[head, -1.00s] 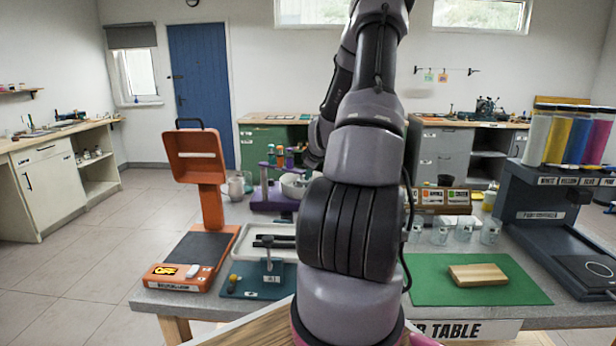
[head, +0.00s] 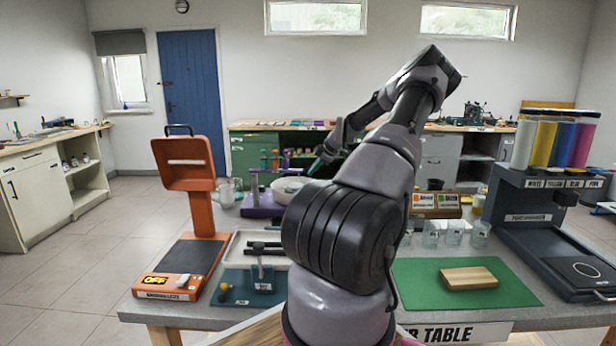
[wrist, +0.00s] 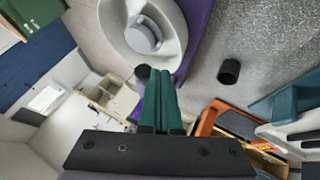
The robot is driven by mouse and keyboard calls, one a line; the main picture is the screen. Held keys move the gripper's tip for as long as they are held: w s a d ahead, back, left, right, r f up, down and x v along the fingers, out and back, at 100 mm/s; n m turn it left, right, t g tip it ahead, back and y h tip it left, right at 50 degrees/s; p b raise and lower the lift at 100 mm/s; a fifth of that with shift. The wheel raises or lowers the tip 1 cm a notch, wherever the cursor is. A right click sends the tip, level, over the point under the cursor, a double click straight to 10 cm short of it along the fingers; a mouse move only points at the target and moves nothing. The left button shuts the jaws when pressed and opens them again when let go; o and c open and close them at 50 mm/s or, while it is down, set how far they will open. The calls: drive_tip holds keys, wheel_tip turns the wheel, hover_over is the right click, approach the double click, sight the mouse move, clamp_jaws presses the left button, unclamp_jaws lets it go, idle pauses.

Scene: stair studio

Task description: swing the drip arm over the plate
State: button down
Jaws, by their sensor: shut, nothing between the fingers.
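A purple stand (head: 262,206) with a short upright post and crossbar stands at the back of the table. A white round dish (head: 290,187) sits at its right side. In the wrist view the dish (wrist: 170,22) has a grey round piece inside it, and purple stand surface (wrist: 196,40) shows beside it. I cannot tell for sure which part is the drip arm or the plate. My gripper (head: 316,167) is above and just right of the dish. In the wrist view its green fingers (wrist: 160,88) are together and empty, their tips near a dark knob (wrist: 143,72) by the dish rim.
An orange press-like device (head: 190,180) stands left. A white tray (head: 240,245) and teal board (head: 235,292) lie in front. A green mat (head: 420,292) with a wooden block (head: 468,278) and a dark dispenser (head: 530,205) are right. A dark cup (wrist: 229,71) stands apart on the grey tabletop.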

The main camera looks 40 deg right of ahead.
drive_tip(key=w+d+n+y, duration=0.1)
drive_tip(key=w+d, duration=0.4)
drive_tip(key=w, duration=0.6)
drive_tip(key=shift+d, duration=0.4)
drive_tip(key=shift+r+n, duration=0.2)
drive_tip(key=shift+n, duration=0.1)
drive_tip(key=shift+a, duration=0.1)
